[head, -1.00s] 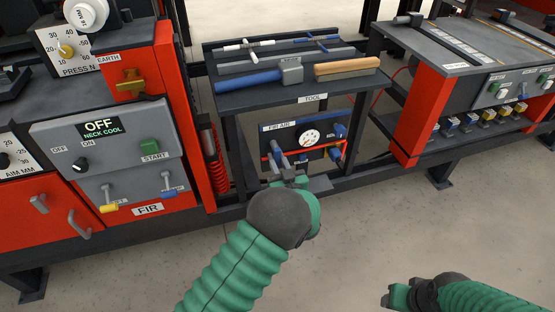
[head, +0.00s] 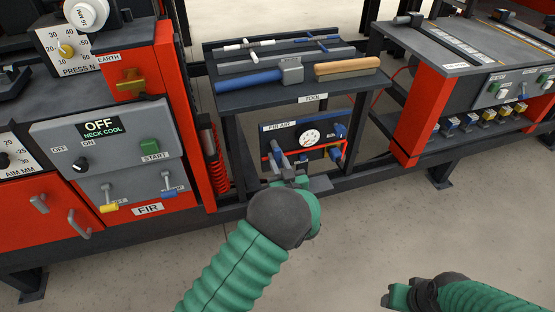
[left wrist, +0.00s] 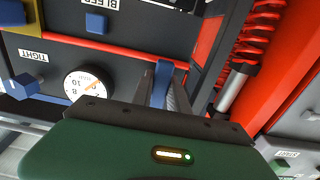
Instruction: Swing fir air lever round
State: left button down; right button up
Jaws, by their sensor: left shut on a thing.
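The FIR AIR panel (head: 318,150) is a dark board under the tool shelf, with a round white gauge (head: 309,137) and a red pipe. The blue air lever (left wrist: 161,84) shows in the left wrist view between the fingers of my left gripper (left wrist: 168,90). In the head view my left gripper (head: 288,166) is at the panel's lower left and hides much of the lever. It is shut on the lever. My right gripper (head: 396,296) is low at the right, away from the panel; its jaw gap is unclear.
Above the panel, the tool shelf (head: 350,86) holds a blue-handled hammer (head: 262,77) and a wooden-handled tool (head: 347,66). A red coil (head: 211,160) and the red FIR cabinet (head: 185,110) stand close at left. Other blue fittings (head: 335,153) sit right of the gauge. The floor in front is clear.

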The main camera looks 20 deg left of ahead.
pick_arm(q)
jog(key=shift+w+d+n, duration=0.1)
jog(key=shift+n, duration=0.2)
jog(key=n, duration=0.3)
jog(key=w+d+r+n+b, duration=0.1)
jog(key=n, duration=0.3)
jog(key=d+n+b, duration=0.1)
jog(key=n, duration=0.2)
jog(key=shift+w+r+n, duration=0.2)
jog(key=shift+n, duration=0.1)
jog(key=n, duration=0.1)
jog(key=n+b, duration=0.1)
jog(key=r+n, duration=0.1)
jog(key=n, duration=0.1)
jog(key=shift+w+d, duration=0.15)
jog(key=shift+d, duration=0.1)
jog(key=shift+r+n+b, duration=0.2)
jog(key=shift+n+b, duration=0.15)
jog(key=shift+n, duration=0.35)
jog(key=shift+r+n+b, duration=0.15)
jog(key=shift+n+b, duration=0.2)
jog(key=shift+n, duration=0.35)
jog(key=c, duration=1.5)
grip_release()
jog(key=shift+o, duration=1.1)
jog(key=shift+r, duration=0.1)
